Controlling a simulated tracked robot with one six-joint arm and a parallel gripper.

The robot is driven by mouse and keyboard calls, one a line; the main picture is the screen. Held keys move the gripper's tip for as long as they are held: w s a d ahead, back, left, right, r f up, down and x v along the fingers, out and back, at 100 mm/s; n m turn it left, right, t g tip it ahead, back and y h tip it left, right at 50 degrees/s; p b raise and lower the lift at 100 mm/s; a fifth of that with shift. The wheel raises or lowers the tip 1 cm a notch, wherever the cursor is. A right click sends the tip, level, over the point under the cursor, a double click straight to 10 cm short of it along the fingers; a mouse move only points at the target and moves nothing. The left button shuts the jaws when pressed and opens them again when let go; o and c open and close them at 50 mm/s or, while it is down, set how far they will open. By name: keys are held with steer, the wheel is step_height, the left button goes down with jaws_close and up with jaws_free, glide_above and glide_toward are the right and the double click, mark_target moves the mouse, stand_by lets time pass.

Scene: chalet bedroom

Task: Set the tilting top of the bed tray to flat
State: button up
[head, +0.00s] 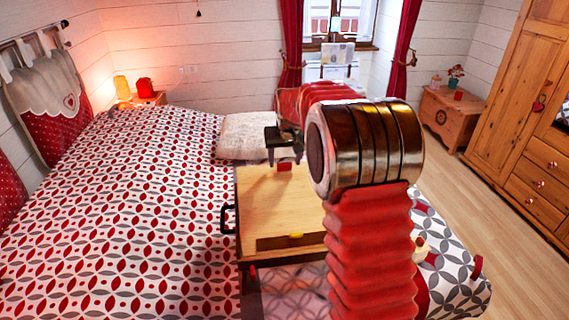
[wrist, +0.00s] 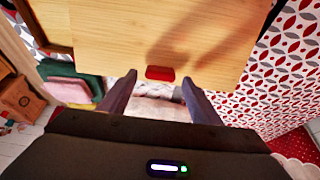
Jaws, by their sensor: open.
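The bed tray's light wooden top (head: 270,200) stands over the bed, with a black handle (head: 228,218) on its left side. I cannot tell for sure how steeply the top is tilted. A red tab (head: 284,164) sits at its far edge. In the wrist view, the wooden top (wrist: 160,35) fills the upper middle, and the red tab (wrist: 160,73) is at its edge. My gripper (head: 284,158) is open at that far edge. In the wrist view, my gripper's fingers (wrist: 159,80) stand on either side of the tab, with nothing held between them. My arm hides the tray's right side.
A yellow item (head: 295,236) lies near the tray's front edge. The patterned bed (head: 130,200) spreads left and under the tray.

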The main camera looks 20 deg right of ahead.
steer(key=shift+x, duration=1.2)
steer(key=shift+c, duration=0.4)
